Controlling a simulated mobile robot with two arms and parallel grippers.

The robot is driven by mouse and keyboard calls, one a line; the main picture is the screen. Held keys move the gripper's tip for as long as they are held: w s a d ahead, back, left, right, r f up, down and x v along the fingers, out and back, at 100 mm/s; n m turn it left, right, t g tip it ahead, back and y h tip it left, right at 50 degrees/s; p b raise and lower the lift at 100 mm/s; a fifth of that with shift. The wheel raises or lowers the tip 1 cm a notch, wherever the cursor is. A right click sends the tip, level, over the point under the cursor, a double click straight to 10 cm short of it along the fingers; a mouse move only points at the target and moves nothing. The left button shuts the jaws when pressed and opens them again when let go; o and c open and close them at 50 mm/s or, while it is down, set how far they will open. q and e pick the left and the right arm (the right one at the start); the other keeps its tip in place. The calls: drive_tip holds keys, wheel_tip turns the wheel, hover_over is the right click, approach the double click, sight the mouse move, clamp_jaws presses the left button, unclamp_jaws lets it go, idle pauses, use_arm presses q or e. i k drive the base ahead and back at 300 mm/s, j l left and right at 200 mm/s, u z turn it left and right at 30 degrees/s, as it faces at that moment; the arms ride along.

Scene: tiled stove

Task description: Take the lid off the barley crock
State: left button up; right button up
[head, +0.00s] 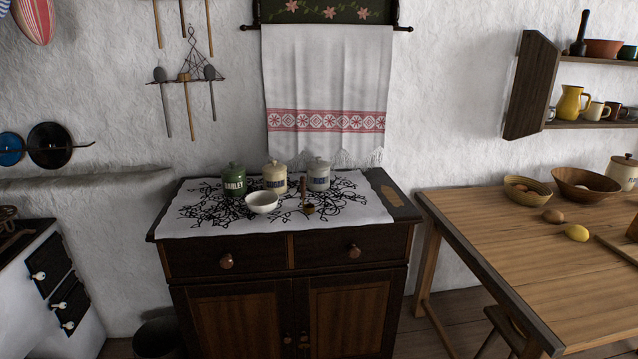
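The barley crock (234,185) is the green one, labelled BARLEY, at the left of a row of three crocks on the dark cabinet. Its green lid (233,169) sits on top of it. A cream crock (275,178) with a dark label stands just right of it, and a pale grey-white crock (318,176) stands further right. A white bowl (262,202) stands in front of the cream crock, to the right of the barley crock. Neither of my grippers shows in the head view.
A patterned white cloth (190,215) covers most of the cabinet top (405,205). A stove (30,290) stands at the left. A wooden table (500,240) with bowls, eggs and a lemon (577,233) stands at the right.

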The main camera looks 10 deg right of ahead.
sight(231, 169)
drive_tip(key=i+j+z, duration=0.1)
drive_tip(key=z, duration=0.25)
drive_tip(key=i+j+z, duration=0.1)
drive_tip(key=j+z, duration=0.25)
drive_tip(key=i+z, duration=0.1)
drive_tip(key=z, duration=0.25)
drive_tip(key=k+j, duration=0.05)
